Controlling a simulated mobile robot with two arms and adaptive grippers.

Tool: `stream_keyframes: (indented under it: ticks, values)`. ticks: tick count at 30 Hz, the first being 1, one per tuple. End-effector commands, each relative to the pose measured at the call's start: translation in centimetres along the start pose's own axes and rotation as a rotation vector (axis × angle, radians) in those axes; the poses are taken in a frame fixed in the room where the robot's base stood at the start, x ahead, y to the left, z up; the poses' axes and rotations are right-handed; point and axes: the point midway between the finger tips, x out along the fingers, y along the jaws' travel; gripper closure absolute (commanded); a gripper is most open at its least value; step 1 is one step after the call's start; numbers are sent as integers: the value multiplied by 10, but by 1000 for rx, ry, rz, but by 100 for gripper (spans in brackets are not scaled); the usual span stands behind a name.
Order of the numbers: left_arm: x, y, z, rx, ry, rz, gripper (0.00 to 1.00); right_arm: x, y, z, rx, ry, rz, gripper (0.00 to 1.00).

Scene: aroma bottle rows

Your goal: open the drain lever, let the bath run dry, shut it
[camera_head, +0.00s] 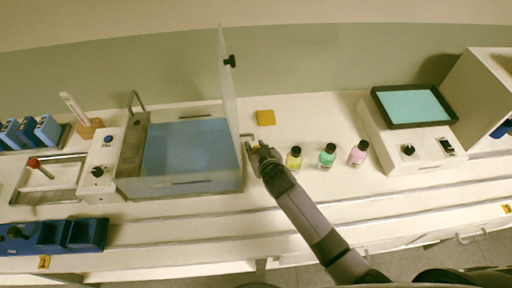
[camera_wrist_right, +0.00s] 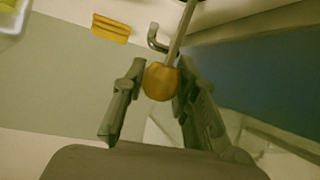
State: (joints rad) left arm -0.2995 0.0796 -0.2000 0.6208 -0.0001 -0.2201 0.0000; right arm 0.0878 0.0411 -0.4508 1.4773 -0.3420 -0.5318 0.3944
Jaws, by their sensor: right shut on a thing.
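The bath (camera_head: 190,182) is a clear-walled tank with blue water in it, left of centre in the head view; its blue side also fills the right of the wrist view (camera_wrist_right: 270,75). The drain lever is a thin grey rod with an orange knob (camera_wrist_right: 161,82). My right gripper (camera_head: 254,150) is at the bath's right end. In the wrist view its fingers (camera_wrist_right: 158,92) are shut on the knob. A bent metal spout (camera_wrist_right: 157,40) shows beside the rod. The gripper hides the lever in the head view. My left gripper is out of view.
A clear lid (camera_head: 227,80) stands upright at the bath's right end. Yellow, green (camera_head: 327,154) and pink (camera_head: 358,152) bottles stand right of my gripper. A yellow block (camera_head: 265,117) lies behind it. A device with a teal screen (camera_head: 412,104) stands further right.

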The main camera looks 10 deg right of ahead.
Motion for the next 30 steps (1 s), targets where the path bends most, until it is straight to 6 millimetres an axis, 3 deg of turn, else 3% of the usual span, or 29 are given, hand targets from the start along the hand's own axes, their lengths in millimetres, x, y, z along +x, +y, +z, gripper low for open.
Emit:
stream_keyframes:
  ticks: [11,12,20,30]
  values:
    - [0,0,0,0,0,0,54,1,7,-1,-10,2,12,100]
    - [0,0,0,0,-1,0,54,1,7,-1,-10,2,12,71]
    - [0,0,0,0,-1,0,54,0,4,0,-5,0,7,54]
    - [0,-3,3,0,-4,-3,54,-2,1,1,-2,-2,2,54]
